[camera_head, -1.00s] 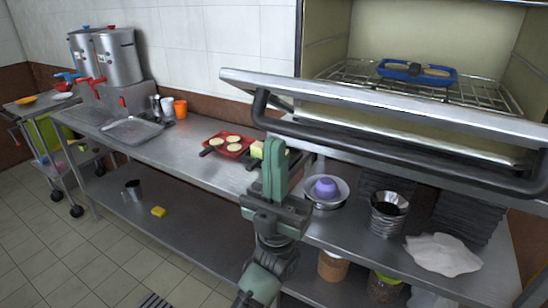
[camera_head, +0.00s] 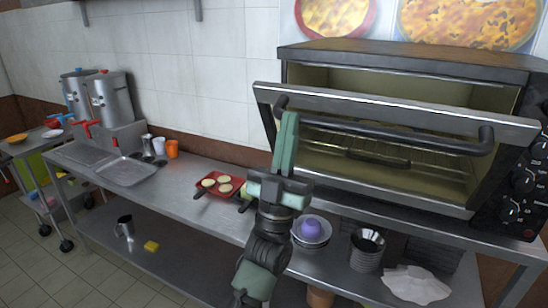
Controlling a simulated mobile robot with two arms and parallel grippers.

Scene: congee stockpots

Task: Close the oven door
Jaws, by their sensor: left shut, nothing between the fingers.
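The black and steel oven (camera_head: 420,57) stands on the counter at the right. Its door (camera_head: 400,106) is partly raised and tilted, with a gap between its top edge and the oven opening. Through the door's glass I see a wire rack and a dark shape on it. The dark bar handle (camera_head: 390,137) runs across the door's front. My left gripper (camera_head: 287,122) is shut and empty, with its fingers pointing up by the handle's left end; I cannot tell whether they touch it. My right gripper is not in view.
A red tray with round pale pieces (camera_head: 226,180) lies on the counter left of my arm. Oven knobs (camera_head: 524,180) are at the right.

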